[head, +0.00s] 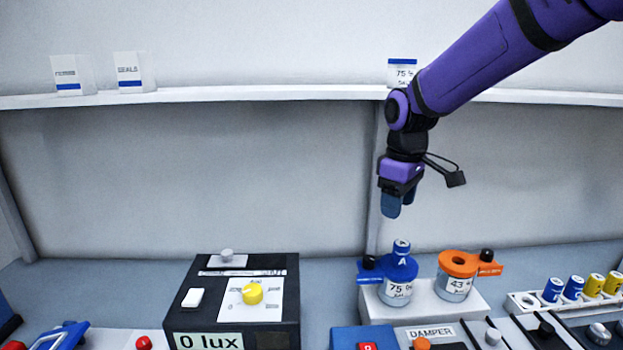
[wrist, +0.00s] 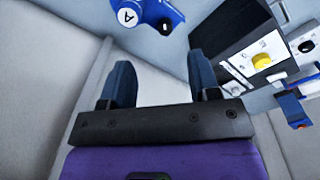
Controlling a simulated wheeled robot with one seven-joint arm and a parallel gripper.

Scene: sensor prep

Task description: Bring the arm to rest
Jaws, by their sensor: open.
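My purple arm reaches in from the upper right of the head view. My gripper (head: 397,208) points down with nothing between its fingers and hangs in the air above the blue-topped container (head: 398,270) marked A. In the wrist view my gripper (wrist: 157,82) shows two blue fingers spread apart, with a pale surface behind them. The blue top (wrist: 150,12) marked A shows there at the upper edge, apart from the fingers.
An orange-topped container (head: 456,275) stands beside the blue one on a white block (head: 428,305). A black box with a yellow knob (head: 252,293) stands to the left. A shelf (head: 250,93) with small boxes runs along the wall. Several blue and yellow cylinders stand at right.

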